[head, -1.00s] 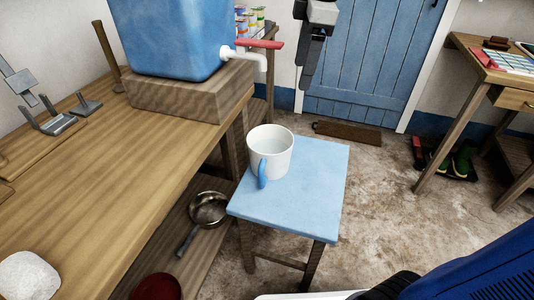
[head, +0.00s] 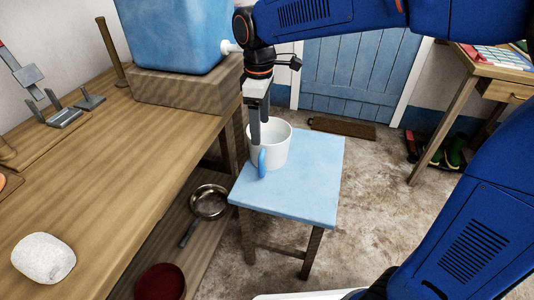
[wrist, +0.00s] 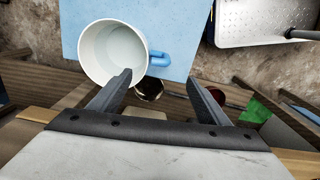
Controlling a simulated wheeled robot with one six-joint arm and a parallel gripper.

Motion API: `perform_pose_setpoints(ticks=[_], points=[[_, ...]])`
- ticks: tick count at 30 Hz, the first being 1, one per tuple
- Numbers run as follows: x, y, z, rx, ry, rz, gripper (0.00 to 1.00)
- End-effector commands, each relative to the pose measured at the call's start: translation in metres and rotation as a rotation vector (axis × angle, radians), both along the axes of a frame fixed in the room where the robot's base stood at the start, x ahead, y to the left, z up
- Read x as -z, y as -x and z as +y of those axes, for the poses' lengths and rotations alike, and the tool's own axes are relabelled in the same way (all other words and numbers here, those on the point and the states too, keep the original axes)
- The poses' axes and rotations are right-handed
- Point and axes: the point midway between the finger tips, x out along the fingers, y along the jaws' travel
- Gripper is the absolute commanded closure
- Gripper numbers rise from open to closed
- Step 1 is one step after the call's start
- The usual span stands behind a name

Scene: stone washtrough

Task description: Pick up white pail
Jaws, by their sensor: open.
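The white pail (head: 277,148), shaped like a big mug with a blue side handle, stands upright on a blue-topped stool (head: 312,183). It also shows in the wrist view (wrist: 98,48), seen from above, and looks empty. My gripper (head: 260,138) is open at the pail's near left rim in the head view. In the wrist view my fingers (wrist: 160,78) are spread apart. The left fingertip overlaps the pail's rim, and the blue handle (wrist: 160,59) shows between and just beyond the tips. I cannot tell whether a finger touches the pail.
A wooden bench (head: 110,170) runs along the left, bearing a blue tank (head: 170,35) on a wooden block (head: 180,92). A metal pan (head: 208,202) and a dark red bowl (head: 162,282) sit on the shelf below. Floor right of the stool is clear.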

Motion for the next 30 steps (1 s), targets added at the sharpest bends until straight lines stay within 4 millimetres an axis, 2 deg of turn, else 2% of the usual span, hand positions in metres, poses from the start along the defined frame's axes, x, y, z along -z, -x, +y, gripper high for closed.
perform_pose_setpoints(ticks=[5, 19, 30], points=[[0.021, 0.000, 0.001, -0.002, 0.003, 0.005, 0.30], [0.103, 0.000, 0.000, -0.002, 0.003, 0.004, 0.30], [0.130, -0.001, -0.001, -0.001, 0.002, 0.004, 0.30]])
